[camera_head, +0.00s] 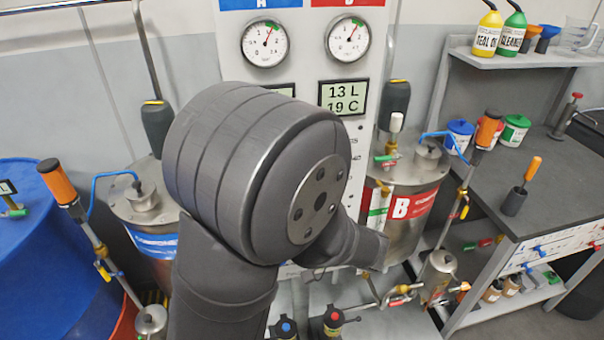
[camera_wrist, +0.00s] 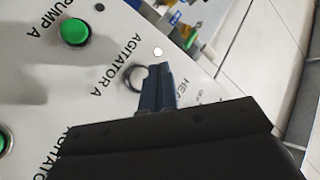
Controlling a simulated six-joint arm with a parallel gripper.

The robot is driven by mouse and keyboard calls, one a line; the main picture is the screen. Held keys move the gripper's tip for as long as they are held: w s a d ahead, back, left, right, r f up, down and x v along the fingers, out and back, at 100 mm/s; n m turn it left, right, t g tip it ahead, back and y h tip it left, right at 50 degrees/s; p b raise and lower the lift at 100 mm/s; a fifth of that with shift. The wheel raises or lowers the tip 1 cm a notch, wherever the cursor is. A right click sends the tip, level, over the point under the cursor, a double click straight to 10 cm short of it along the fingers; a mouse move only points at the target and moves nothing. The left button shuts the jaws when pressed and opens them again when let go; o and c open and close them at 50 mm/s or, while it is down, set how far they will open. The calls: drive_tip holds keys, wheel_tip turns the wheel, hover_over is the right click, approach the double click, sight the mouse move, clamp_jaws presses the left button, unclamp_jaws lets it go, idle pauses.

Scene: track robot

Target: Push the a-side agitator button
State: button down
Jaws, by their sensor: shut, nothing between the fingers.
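In the wrist view, a round button with a pale metal rim (camera_wrist: 131,75) sits beside the "AGITATOR A" label on the white panel (camera_wrist: 100,105). Its right part is hidden behind my fingers. My gripper (camera_wrist: 158,70) is shut and empty, its fingertips overlapping the button's right edge in the picture. I cannot tell whether they touch it. A lit green button (camera_wrist: 74,32) stands by the "PUMP A" label, up and left. In the head view my arm hides the gripper and these buttons.
Another green button (camera_wrist: 4,142) is at the wrist view's left edge. In the head view, two gauges (camera_head: 266,43) and a display (camera_head: 343,97) are above my arm. A "B" drum (camera_head: 410,215) and dark workbench (camera_head: 560,185) stand right; a blue barrel (camera_head: 35,250) stands left.

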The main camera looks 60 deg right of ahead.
drive_tip(key=shift+w+d, duration=0.25)
drive_tip(key=shift+d, duration=0.05)
idle(0.5)
drive_tip(key=shift+s+a, duration=0.1)
drive_tip(key=shift+a, duration=0.05)
drive_tip(key=shift+s+a, duration=0.5)
drive_tip(key=s+a, duration=0.4)
drive_tip(key=shift+s+a, duration=0.15)
idle(0.5)
